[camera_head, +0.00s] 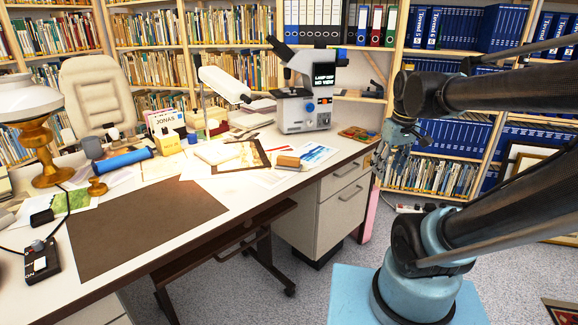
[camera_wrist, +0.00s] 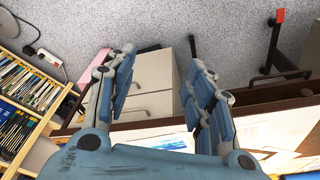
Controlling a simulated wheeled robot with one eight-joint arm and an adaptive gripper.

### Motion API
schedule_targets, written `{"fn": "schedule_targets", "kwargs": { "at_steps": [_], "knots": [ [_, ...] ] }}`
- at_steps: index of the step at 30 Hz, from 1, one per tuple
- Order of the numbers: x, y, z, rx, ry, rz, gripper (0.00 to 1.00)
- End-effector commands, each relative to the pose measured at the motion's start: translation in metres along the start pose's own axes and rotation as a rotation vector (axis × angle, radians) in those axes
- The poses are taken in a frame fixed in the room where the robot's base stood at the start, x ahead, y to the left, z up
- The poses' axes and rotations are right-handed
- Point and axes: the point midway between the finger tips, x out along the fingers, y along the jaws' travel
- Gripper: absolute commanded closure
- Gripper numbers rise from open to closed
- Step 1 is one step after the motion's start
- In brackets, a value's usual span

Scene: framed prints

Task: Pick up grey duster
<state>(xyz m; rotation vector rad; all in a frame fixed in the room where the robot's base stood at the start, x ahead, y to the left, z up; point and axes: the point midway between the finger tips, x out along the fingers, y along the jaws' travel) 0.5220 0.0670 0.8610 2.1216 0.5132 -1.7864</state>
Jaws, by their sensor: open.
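A small block with a tan top and a grey side (camera_head: 289,162), which looks like the duster, lies on the white desk (camera_head: 232,205) near its front edge, by a blue-and-white printed sheet (camera_head: 316,154). My gripper (camera_head: 380,170) hangs to the right of the desk's right end, apart from the block. In the wrist view my gripper (camera_wrist: 160,60) is open, its fingers spread with nothing between them. Beyond them are the drawer fronts and carpet. I cannot clearly make out the block in the wrist view.
A microscope (camera_head: 308,95) stands behind the block. A dark desk mat (camera_head: 145,228), a blue roll (camera_head: 124,162) and a lamp (camera_head: 35,130) are farther left. The drawer cabinet (camera_head: 335,195) is under the desk's right end. Bookshelves (camera_head: 445,150) stand behind; carpet (camera_head: 300,260) is open in front.

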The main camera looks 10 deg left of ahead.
Motion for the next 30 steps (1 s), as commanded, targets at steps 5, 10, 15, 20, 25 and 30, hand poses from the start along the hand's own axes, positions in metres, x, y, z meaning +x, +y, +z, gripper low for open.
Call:
{"fn": "schedule_targets", "kwargs": {
  "at_steps": [5, 10, 15, 20, 25, 30],
  "knots": [
    [-0.022, -0.018, -0.058, -0.184, -0.005, -0.032, 0.52],
    [-0.036, -0.043, -0.11, -0.358, -0.009, -0.061, 0.52],
    [-0.045, -0.074, -0.162, -0.531, -0.012, -0.09, 0.52],
    [-0.049, -0.111, -0.208, -0.694, -0.012, -0.119, 0.52],
    [-0.049, -0.156, -0.252, -0.861, -0.012, -0.147, 0.52],
    [-0.046, -0.191, -0.279, -0.979, -0.011, -0.169, 0.52]
  ]
}}
